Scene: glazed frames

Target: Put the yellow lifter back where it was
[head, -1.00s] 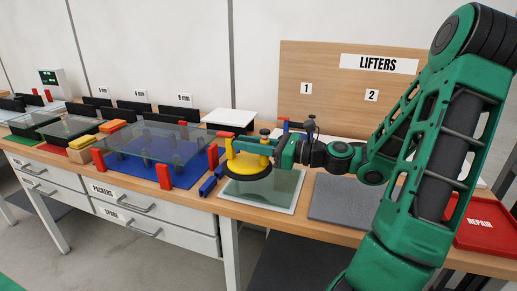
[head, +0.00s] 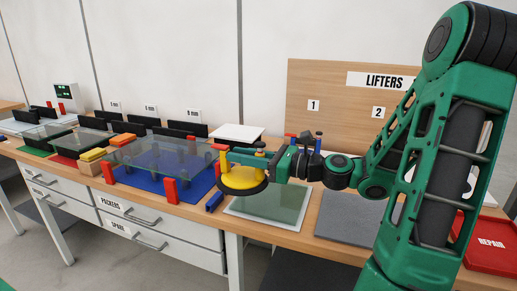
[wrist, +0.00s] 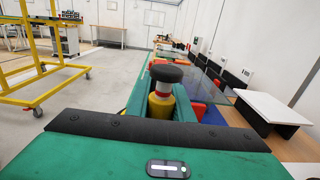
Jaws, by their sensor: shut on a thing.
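The yellow lifter (head: 240,178) has a round yellow body, a black suction pad and an upright post. My gripper (head: 250,158) is shut on it and holds it level, pad down. In the head view it hangs in front of the left back corner of the glass pane on a white pad (head: 240,212); its exact height is unclear. In the wrist view its black knob (wrist: 166,73) and yellow post (wrist: 161,105) stand between my green fingers. The wooden LIFTERS board (head: 345,95) has places 1 and 2; its lower part is partly hidden by my arm.
A large glass pane (head: 160,155) stands on supports over a blue mat, with red blocks (head: 170,190) around it. A blue block (head: 214,201) lies near the lifter. A grey mat (head: 345,222) and red REPAIR tray (head: 490,250) are to the right.

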